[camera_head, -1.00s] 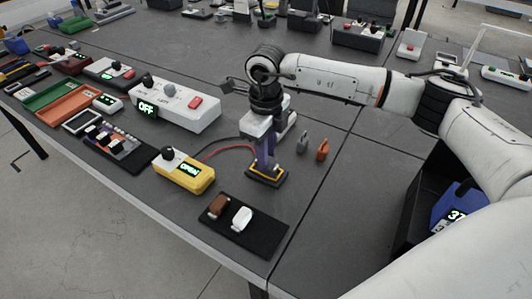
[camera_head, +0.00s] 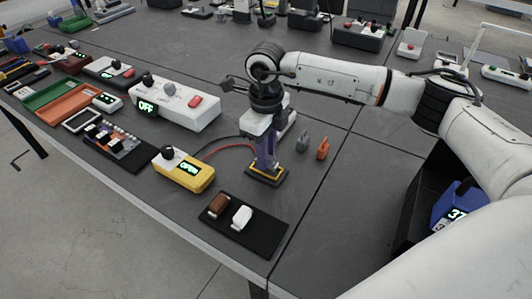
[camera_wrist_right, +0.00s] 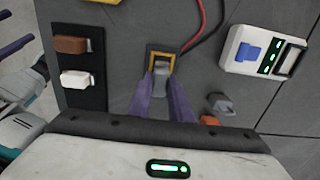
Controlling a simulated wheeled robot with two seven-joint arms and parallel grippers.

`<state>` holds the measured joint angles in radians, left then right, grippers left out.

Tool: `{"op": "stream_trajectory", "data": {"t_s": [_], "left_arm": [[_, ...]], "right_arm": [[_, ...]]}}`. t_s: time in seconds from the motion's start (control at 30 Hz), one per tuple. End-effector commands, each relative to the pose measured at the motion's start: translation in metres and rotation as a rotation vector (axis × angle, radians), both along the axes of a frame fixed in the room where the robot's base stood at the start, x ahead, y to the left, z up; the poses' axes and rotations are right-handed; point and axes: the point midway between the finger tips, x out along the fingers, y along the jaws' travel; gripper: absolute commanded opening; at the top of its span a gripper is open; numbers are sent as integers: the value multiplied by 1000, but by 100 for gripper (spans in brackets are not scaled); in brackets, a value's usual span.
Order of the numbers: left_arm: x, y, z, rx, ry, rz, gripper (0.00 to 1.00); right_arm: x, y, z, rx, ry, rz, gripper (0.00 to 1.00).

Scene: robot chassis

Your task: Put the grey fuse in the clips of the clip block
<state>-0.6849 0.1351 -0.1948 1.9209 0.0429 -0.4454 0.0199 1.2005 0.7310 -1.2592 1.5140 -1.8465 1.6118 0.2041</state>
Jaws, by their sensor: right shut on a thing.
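The clip block (camera_head: 282,180) is a small dark block with a yellow outline on the table. It also shows in the wrist view (camera_wrist_right: 152,58). My right gripper (camera_head: 268,165) points down at it, its purple fingers right over the block. In the wrist view the right gripper (camera_wrist_right: 162,80) is shut on the grey fuse (camera_wrist_right: 162,69), which lies within the yellow outline. I cannot tell whether the fuse sits fully in the clips, as the fingers hide part of it. My left gripper (camera_wrist_right: 12,30) shows only at the left edge of the wrist view, its purple fingers apart.
A yellow box (camera_head: 190,174) reading OPEN stands left of the block, with red and black leads running behind. A black tray (camera_head: 262,236) holds a brown piece (camera_head: 218,205) and a white piece (camera_head: 242,217). Small grey (camera_head: 303,142) and orange (camera_head: 323,149) pieces stand to the right.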

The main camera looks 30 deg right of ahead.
Motion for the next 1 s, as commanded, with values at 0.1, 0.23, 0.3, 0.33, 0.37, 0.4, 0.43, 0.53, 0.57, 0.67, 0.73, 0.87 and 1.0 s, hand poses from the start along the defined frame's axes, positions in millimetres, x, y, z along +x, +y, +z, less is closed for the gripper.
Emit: {"op": "stream_trajectory", "data": {"t_s": [0.1, 0.23, 0.3, 0.33, 0.37, 0.4, 0.43, 0.53, 0.57, 0.67, 0.73, 0.87, 1.0], "left_arm": [[0, 0, 0, 0, 0, 0, 66], [0, 0, 0, 1, 0, 1, 66], [0, 0, 0, 0, 0, 1, 66], [0, 1, 0, 0, 0, 1, 66], [0, 1, 0, 0, 0, 1, 66], [0, 1, -1, 0, 1, 1, 66], [0, 1, -1, 0, 1, 1, 66], [0, 1, -1, 0, 1, 1, 66], [0, 1, -1, 0, 1, 1, 66], [0, 1, -1, 1, 1, 2, 66], [0, 1, -2, 1, 1, 2, 66], [-1, 1, -4, 1, 1, 2, 66], [-1, 1, -7, 1, 2, 2, 66]], "right_arm": [[0, 0, 0, 0, 0, 1, 0], [0, 0, 0, 0, 0, 1, 0], [0, 0, 0, 0, 0, 1, 0], [0, 0, 0, 0, 0, 1, 0], [0, 0, 0, 0, 0, 1, 0], [0, 0, 0, 0, 0, 1, 0], [0, 0, 0, 0, 0, 1, 0], [0, 0, 0, 0, 0, 1, 0], [0, 0, 0, 0, 0, 1, 0], [0, 0, 0, 0, 0, 1, 0], [0, 0, -1, 0, 0, 1, 0], [0, 0, -3, 0, 0, 1, 0], [0, 0, -7, 0, 0, 1, 0]]}}
